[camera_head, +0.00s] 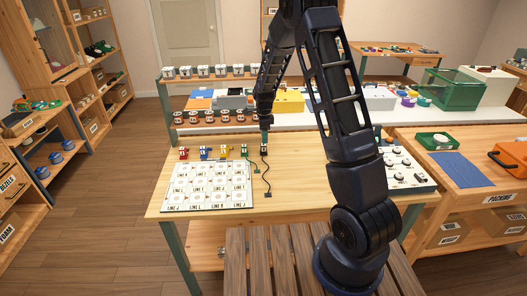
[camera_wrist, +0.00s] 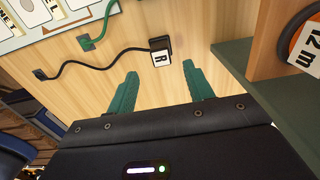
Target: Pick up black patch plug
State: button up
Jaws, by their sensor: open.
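The black patch plug (camera_wrist: 160,45) stands on the wooden table with a white tag marked R on its face. Its black cord runs left to a small dark end piece (camera_wrist: 40,74) on the table. In the head view the plug (camera_head: 264,151) is at the right end of a row of coloured plugs. My gripper (camera_wrist: 160,68) has its two green fingers spread apart, empty, with the plug just ahead of the gap between them. In the head view my gripper (camera_head: 264,137) is just above and behind the plug.
A green plug (camera_head: 245,151) with its own cord is close left of the black one; yellow, blue and red plugs stand further left. A white line board (camera_head: 210,186) lies in front. A shelf edge (camera_wrist: 255,90) and a 12 m reel (camera_wrist: 303,45) are at right in the wrist view.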

aim_at(264, 146)
jog(key=shift+w+a+f, duration=0.1)
jog(key=shift+a+f, duration=0.05)
jog(key=shift+f, duration=3.25)
jog(key=shift+c, duration=0.4)
jog(key=c, duration=1)
